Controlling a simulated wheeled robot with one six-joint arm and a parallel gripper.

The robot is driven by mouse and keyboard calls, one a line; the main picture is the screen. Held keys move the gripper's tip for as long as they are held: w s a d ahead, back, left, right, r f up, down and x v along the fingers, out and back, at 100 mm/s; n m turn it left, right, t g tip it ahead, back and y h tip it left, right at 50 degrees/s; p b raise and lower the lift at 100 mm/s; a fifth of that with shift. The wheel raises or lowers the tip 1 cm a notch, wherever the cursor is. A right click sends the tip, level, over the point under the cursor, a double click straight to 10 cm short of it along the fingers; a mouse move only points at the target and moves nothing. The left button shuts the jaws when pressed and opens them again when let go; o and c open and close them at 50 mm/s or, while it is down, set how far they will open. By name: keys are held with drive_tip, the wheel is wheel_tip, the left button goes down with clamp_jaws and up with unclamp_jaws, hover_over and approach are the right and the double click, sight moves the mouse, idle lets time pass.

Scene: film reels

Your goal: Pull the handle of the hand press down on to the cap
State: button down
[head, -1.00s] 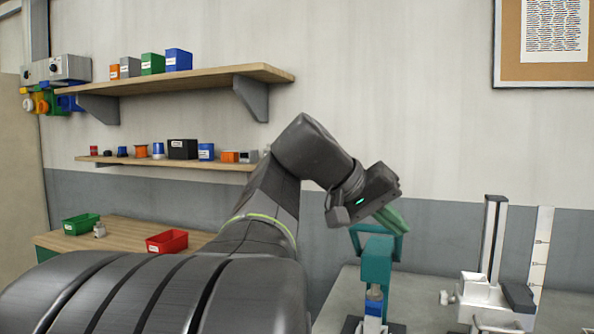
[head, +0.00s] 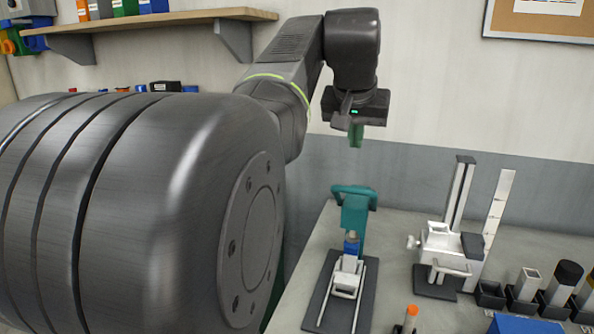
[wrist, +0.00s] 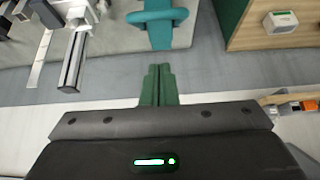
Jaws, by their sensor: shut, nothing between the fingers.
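The teal hand press (head: 354,215) stands on a dark base plate on the bench. Its teal handle (head: 353,190) lies across the top of the press; I cannot tell its exact angle. It also shows at the top of the wrist view (wrist: 157,17). A blue piece (head: 351,247), perhaps the cap, shows under the press head above a white holder (head: 346,280); whether they touch is unclear. My gripper (head: 356,137) has green fingers, pointing down, shut and empty. It is above the handle and clear of it. The fingers also show together in the wrist view (wrist: 158,84).
Right of the press stands a white fixture with a tall rail (head: 459,195) and a white upright scale (head: 494,225). Several dark holders (head: 490,293) line the right side. An orange-topped piece (head: 411,312) is in front. Shelves (head: 160,25) hang on the wall at left.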

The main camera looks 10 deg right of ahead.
hover_over(353, 189)
wheel_tip(353, 189, down, 5)
drive_tip(key=shift+f, duration=0.1)
drive_tip(key=f, duration=0.4)
drive_tip(key=shift+s+a+f, duration=0.15)
drive_tip(key=shift+s, duration=0.05)
drive_tip(key=shift+s+a+f+b, duration=0.25)
drive_tip(key=shift+s+f+b, duration=0.1)
drive_tip(key=shift+f+b, duration=0.3)
